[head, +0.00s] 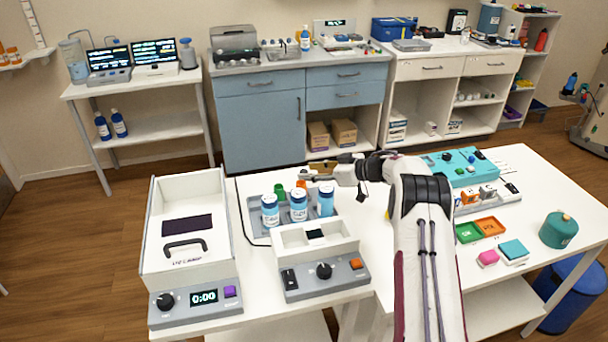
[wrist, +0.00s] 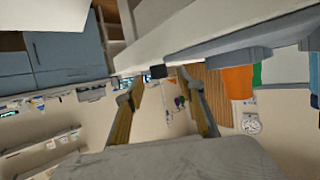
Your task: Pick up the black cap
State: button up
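My gripper (head: 308,172) is low over the white table, just behind the grey bottle tray, with its fingers pointing left. In the wrist view my gripper (wrist: 158,88) has its two tan fingers apart, so it is open. A small black block-like thing (wrist: 158,71), which may be the black cap, shows between and just beyond the fingertips, against the pale table edge. I cannot tell whether a finger touches it. In the head view I cannot make out the black cap clearly; the fingers or bottles may hide it.
A white open box (head: 160,230) stands left, and a grey device with a knob (head: 325,280) in front. A teal panel (head: 440,165) stands right.

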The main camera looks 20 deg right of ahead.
jog(key=shift+x, duration=0.75)
jog(key=c, duration=0.8)
